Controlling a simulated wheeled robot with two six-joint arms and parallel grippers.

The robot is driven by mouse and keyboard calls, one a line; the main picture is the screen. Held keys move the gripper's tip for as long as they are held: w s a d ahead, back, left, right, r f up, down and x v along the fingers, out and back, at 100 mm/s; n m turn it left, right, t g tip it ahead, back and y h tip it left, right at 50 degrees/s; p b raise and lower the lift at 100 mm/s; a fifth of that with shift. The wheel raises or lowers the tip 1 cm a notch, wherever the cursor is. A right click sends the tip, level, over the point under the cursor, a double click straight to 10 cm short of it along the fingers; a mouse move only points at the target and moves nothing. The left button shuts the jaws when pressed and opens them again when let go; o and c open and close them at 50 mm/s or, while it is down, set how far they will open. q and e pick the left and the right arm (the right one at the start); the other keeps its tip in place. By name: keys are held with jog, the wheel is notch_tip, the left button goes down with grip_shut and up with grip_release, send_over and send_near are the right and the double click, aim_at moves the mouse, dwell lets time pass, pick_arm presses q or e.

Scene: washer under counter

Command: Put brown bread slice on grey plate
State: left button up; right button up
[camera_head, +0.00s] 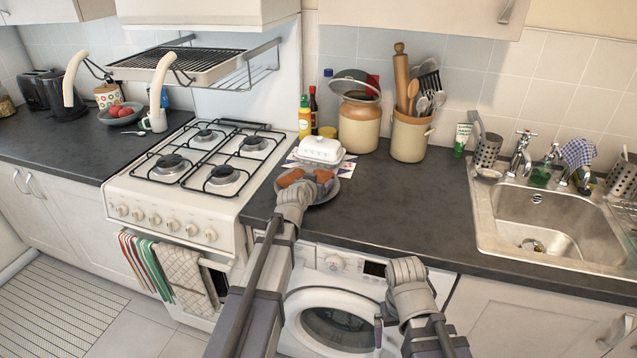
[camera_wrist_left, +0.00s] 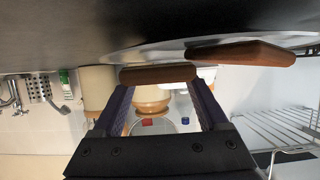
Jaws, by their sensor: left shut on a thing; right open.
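A grey plate (camera_head: 322,198) lies on the dark counter right of the stove. One brown bread slice (camera_head: 289,177) rests on its left side; it also shows in the left wrist view (camera_wrist_left: 240,53). My left gripper (camera_head: 322,184) is over the plate, shut on a second brown bread slice (camera_head: 324,175). In the left wrist view this held slice (camera_wrist_left: 158,74) spans the two fingertips, close to the plate's surface; I cannot tell whether it touches. My right gripper (camera_head: 379,331) is in front of the washer, open and empty, partly hidden by its wrist.
A white butter dish (camera_head: 320,150) stands just behind the plate. Bottles (camera_head: 305,118), a jar (camera_head: 359,122) and a utensil crock (camera_head: 409,137) stand along the wall. The stove (camera_head: 205,160) is left, the sink (camera_head: 550,220) right. The counter between plate and sink is clear.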

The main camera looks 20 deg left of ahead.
pick_arm(q)
jog(key=shift+f, duration=0.35)
jog(key=o, duration=1.2)
jog(key=shift+r, duration=0.1)
jog(key=shift+r+p, duration=0.3)
jog(key=shift+r, duration=0.1)
jog(key=p+v, duration=0.4)
jog(key=v, duration=0.7)
jog(key=shift+r, duration=0.15)
jog(key=shift+s+r+p, duration=0.1)
jog(key=shift+s+p, duration=0.2)
jog(key=shift+s, duration=0.15)
